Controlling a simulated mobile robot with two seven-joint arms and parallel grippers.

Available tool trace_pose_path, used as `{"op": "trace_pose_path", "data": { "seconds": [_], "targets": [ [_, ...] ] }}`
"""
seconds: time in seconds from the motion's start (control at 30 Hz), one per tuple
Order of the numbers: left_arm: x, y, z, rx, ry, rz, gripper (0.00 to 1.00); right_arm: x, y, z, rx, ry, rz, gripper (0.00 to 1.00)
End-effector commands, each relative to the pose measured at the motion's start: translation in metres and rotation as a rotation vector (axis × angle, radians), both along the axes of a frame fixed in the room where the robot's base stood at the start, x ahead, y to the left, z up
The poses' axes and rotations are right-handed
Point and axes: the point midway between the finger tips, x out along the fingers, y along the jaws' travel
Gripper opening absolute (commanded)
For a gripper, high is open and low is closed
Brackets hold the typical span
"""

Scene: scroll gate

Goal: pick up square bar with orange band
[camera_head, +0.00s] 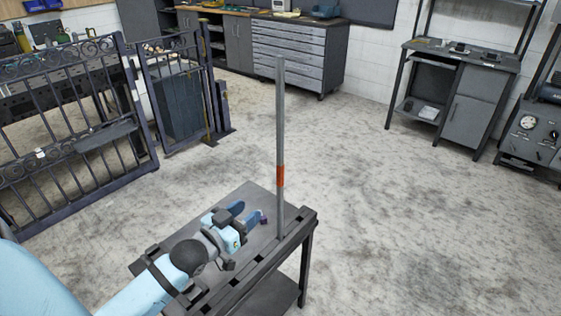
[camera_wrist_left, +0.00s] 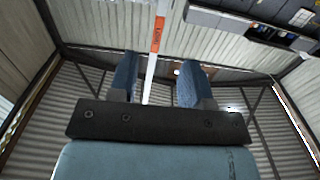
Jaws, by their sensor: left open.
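The square bar (camera_head: 280,120) is a tall grey bar with an orange band (camera_head: 281,176). It stands upright at the right side of a small dark table (camera_head: 262,194). My left gripper (camera_head: 252,212) is over the table, just left of the bar and below the band, with its fingers pointing toward the bar. In the left wrist view the bar (camera_wrist_left: 151,70) shows between the two blue fingertips (camera_wrist_left: 160,80), with the orange band above them. The fingers are open, and I cannot tell how deep the bar is between them. My right gripper is not in view.
Dark slots run along the table's right edge. A dark scrolled metal gate (camera_head: 70,125) stands at the left. A grey drawer cabinet (camera_head: 290,55) is at the back, and a dark workbench (camera_head: 462,95) at the back right. The concrete floor (camera_head: 420,230) right of the table is clear.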

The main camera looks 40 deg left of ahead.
Motion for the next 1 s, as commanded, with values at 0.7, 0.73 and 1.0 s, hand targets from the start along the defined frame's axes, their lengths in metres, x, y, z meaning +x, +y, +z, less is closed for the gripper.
{"op": "trace_pose_path", "data": {
  "seconds": [0.7, 0.73, 1.0],
  "targets": [
    [0.096, -0.007, 0.002, 0.001, -0.002, 0.0, 0.45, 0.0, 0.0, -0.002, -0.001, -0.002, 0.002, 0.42],
    [0.101, -0.007, 0.003, 0.001, -0.003, 0.0, 0.45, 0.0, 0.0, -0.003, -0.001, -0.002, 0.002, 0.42],
    [0.131, -0.009, 0.004, 0.0, -0.002, -0.001, 0.45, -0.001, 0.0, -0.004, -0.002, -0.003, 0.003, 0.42]
  ]
}}
